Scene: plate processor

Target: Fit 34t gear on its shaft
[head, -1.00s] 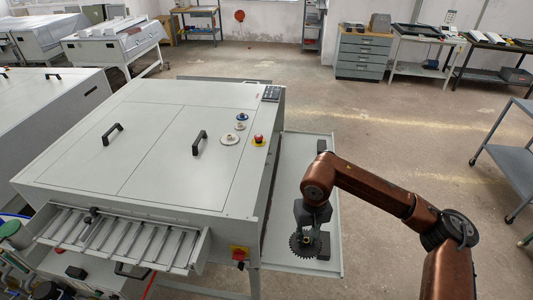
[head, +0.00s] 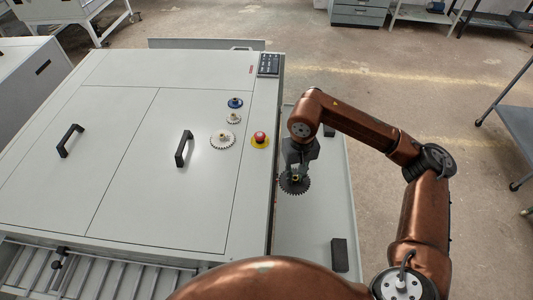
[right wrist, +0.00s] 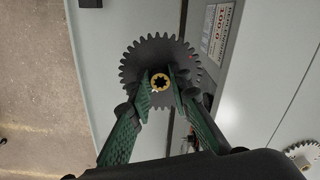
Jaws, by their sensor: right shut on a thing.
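A dark toothed gear (head: 297,187) with a brass hub is held by my right gripper (head: 294,178), over the strip between the machine's right side and the light side panel. In the right wrist view the gear (right wrist: 145,56) faces the camera, and the fingers of my right gripper (right wrist: 161,84) are shut on its brass hub, which has a toothed bore. I cannot make out the shaft in any view. My left gripper is not in view.
A white gear (head: 222,140), a smaller pale gear (head: 233,119) and a blue one (head: 235,102) lie on the machine top (head: 120,180) near a red button (head: 260,137). A black block (head: 340,254) stands on the side panel (head: 310,235).

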